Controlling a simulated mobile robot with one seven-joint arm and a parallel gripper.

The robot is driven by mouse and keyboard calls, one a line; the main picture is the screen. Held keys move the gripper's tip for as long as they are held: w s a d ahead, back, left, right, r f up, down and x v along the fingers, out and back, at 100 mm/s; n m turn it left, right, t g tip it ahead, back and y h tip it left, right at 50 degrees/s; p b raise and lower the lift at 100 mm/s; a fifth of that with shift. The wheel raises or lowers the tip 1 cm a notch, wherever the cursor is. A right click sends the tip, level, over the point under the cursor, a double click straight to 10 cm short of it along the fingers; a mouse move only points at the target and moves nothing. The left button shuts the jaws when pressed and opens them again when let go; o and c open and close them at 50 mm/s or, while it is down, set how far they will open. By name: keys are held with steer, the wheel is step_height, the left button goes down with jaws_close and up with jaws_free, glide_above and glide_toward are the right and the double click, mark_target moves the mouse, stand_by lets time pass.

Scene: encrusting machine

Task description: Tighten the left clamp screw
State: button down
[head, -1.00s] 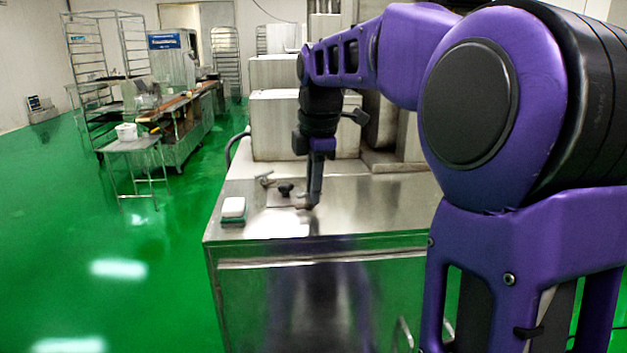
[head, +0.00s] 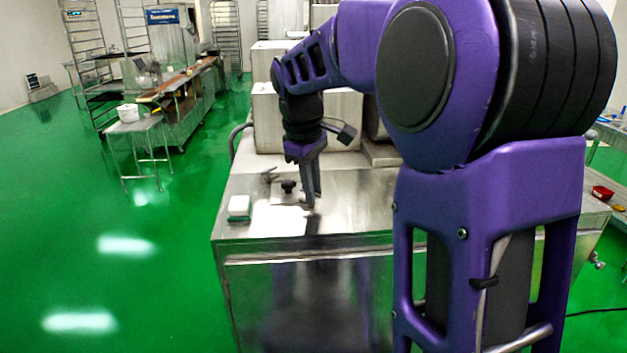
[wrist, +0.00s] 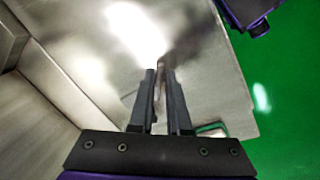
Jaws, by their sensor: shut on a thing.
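My gripper (head: 311,203) points down at the steel machine top (head: 355,205), its fingertips close to the surface. In the wrist view its fingers (wrist: 160,72) are close together, with a thin brownish thing (wrist: 161,88) between them. I cannot make out whether that is the left clamp screw, as the fingers mostly hide it. A black knob (head: 289,186) stands just left of the fingers in the head view. A small silver fitting (head: 268,174) lies behind and left of the knob.
A white block on a green base (head: 239,208) sits near the top's left front corner. Steel housings (head: 335,110) rise behind the gripper. A side table with a white tub (head: 128,113) stands far left. Red item (head: 602,192) at right. Green floor on the left is open.

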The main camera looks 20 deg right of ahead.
steer(key=shift+m+p, duration=0.45)
steer(key=shift+m, duration=0.65)
steer(key=c, duration=0.9)
jaws_free()
steer(key=a+r, duration=0.1)
steer(key=r, duration=0.4)
steer(key=s+a+r, duration=0.1)
steer(key=r, duration=0.5)
steer(key=a+r, duration=0.1)
steer(key=r, duration=0.5)
steer(key=shift+s+a, duration=0.1)
steer(key=shift+s, duration=0.15)
